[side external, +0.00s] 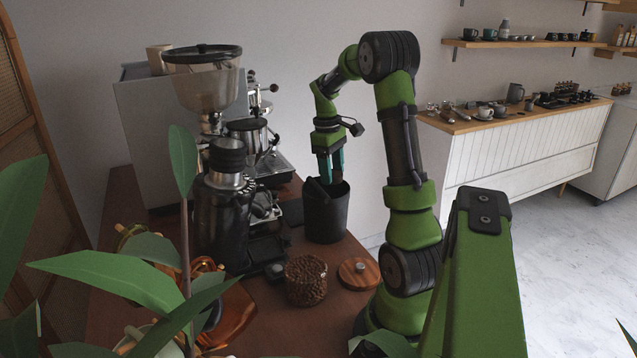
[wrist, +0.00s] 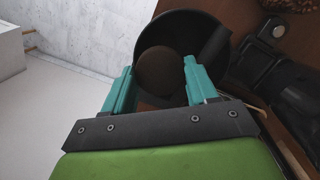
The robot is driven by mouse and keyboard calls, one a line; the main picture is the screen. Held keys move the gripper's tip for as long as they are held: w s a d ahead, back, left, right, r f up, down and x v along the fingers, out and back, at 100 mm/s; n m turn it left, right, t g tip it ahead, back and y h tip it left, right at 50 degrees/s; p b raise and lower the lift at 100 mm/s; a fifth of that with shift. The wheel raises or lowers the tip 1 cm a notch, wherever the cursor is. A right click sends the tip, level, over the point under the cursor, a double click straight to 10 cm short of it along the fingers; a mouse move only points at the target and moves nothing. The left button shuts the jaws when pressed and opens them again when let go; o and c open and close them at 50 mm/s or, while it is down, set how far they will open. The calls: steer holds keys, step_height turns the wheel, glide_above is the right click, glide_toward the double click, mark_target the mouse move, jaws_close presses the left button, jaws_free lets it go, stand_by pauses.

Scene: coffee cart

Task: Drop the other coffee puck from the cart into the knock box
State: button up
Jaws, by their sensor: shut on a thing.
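The knock box (side external: 326,220) is a dark, round, open-topped bin standing on the brown cart top in the side view. Its opening (wrist: 190,28) fills the upper middle of the wrist view. My gripper (side external: 331,172) points down just over its mouth. In the wrist view, the teal fingers (wrist: 158,72) are shut on a dark brown, round coffee puck (wrist: 160,70). The puck appears over the opening, with the box's dark interior behind it. The bottom of the box is in shadow, so I cannot tell what lies inside.
A grinder (side external: 222,195) and an espresso machine (side external: 265,160) stand left of the box. A glass jar of beans (side external: 305,283) and a round wooden lid (side external: 358,273) lie in front. Plant leaves (side external: 120,275) cover the near left. A wall counter (side external: 510,150) stands at the right.

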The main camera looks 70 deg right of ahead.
steer(key=o, duration=1.1)
steer(key=r, duration=0.5)
steer(key=w+r, duration=0.1)
steer(key=r, duration=0.5)
steer(key=w+r, duration=0.1)
steer(key=r, duration=0.4)
steer(key=shift+d+r, duration=0.2)
steer(key=shift+r, duration=0.2)
